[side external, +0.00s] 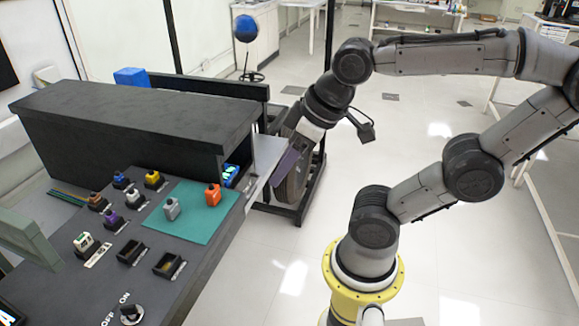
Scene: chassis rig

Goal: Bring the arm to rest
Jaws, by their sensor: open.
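My gripper (290,165) is at the end of my arm, in the middle of the side external view. It hangs to the right of the dark console (140,130), past the console's right edge and in front of a dark wheeled frame. Its fingers are small and partly hidden at this angle, but they are open and I see nothing held between them. My arm arches up from the yellow base at the lower right, across the top right and down to the gripper.
The console top holds a teal mat (188,222) with a grey block (171,209) and an orange block (212,195). Several coloured blocks stand in slots to its left. A rotary knob (131,313) sits at the front. Open floor (270,265) lies between console and base.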

